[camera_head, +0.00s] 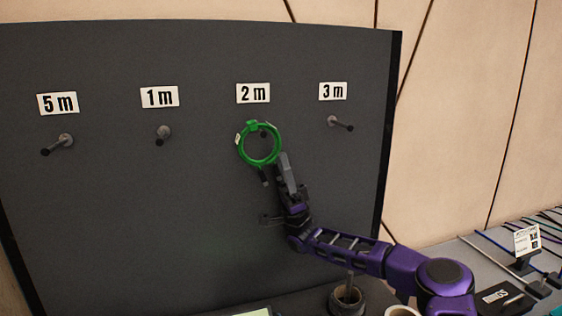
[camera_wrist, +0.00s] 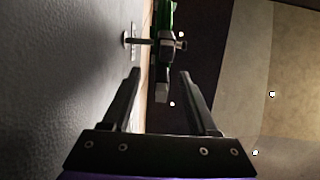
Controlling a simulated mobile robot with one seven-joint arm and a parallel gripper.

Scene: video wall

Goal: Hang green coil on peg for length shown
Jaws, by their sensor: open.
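The green coil (camera_head: 259,146) is a ring that hangs at the peg under the "2 m" label (camera_head: 253,93) in the head view. The peg shows inside the ring's upper part. In the wrist view the coil (camera_wrist: 165,18) is seen edge-on beyond the fingertips, with the peg (camera_wrist: 143,41) crossing at it. A small white tag is on the coil's left side. My gripper (camera_head: 274,171) is just below the coil, its fingers apart and empty.
Other pegs stand under "5 m" (camera_head: 58,143), "1 m" (camera_head: 164,132) and "3 m" (camera_head: 341,123), all empty. The dark board (camera_head: 150,220) is close to my gripper. A bench at the lower right holds cables (camera_head: 495,243) and a small sign (camera_head: 527,240).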

